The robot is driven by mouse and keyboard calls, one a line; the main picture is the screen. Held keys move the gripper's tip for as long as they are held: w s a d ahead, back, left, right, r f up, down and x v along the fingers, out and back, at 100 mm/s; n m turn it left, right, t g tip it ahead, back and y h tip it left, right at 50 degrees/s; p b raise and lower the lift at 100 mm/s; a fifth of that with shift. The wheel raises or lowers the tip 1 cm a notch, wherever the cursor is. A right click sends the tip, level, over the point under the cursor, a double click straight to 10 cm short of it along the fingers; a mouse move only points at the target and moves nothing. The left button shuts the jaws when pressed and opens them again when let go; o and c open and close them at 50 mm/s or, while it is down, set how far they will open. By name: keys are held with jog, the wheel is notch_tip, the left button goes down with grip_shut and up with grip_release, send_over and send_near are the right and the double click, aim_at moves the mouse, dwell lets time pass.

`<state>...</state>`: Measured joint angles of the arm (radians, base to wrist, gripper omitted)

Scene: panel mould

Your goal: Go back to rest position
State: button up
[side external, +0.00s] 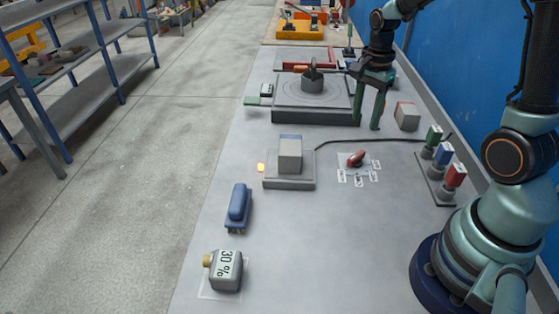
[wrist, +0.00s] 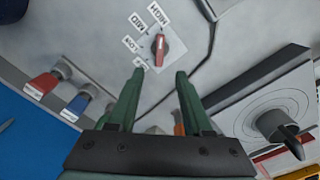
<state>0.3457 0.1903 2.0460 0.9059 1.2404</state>
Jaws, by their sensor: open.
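My gripper (side external: 367,122) is at the upper right of the bench in the side view, pointing down beside the right edge of the dark square unit (side external: 290,113). Its two green fingers are apart with nothing between them. In the wrist view my gripper (wrist: 160,74) is also open and empty, with the grey bench top beyond the fingertips. No marked rest position shows.
A red knob (side external: 356,158) with labels lies nearer the camera. A boxy block (side external: 407,116) and capped red, blue and green pieces (side external: 454,174) stand to the right. A blue wall (side external: 480,60) borders the bench.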

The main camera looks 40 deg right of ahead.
jog(key=shift+r, duration=0.3)
jog(key=s+a+r+n+t, duration=0.2)
jog(key=a+r+n, duration=0.3)
jog(key=n, duration=0.4)
jog(key=s+a+r+n+t, duration=0.3)
jog(key=a+r+n, duration=0.3)
jog(key=n, duration=0.3)
jog(key=shift+s+a+r+t, duration=0.2)
jog(key=shift+s+a+t, duration=0.15)
jog(key=shift+a, duration=0.35)
